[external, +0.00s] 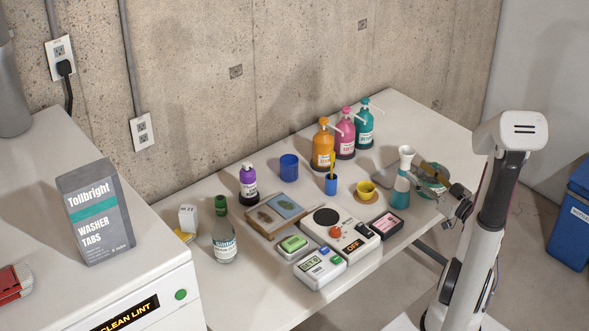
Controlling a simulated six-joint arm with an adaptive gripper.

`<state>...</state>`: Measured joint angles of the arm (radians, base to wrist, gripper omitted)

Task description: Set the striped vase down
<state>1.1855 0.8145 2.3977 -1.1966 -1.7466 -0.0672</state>
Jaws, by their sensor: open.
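The striped vase (402,181), white and teal with a narrow neck and flared lip, is upright at the right part of the table (400,118). Its base appears to be on the tabletop. My gripper (420,193) is open just right of the vase, close to its lower body. Whether a finger touches the vase cannot be told at this size. The far finger is partly lost against a round multicoloured item (436,176) behind it.
A yellow cup on a saucer (367,192) and a black-and-pink box (387,224) are left of the vase. A control box (340,238) is further left. Pump bottles (346,138) stand behind. Open tabletop lies behind the vase; the table's front edge is near.

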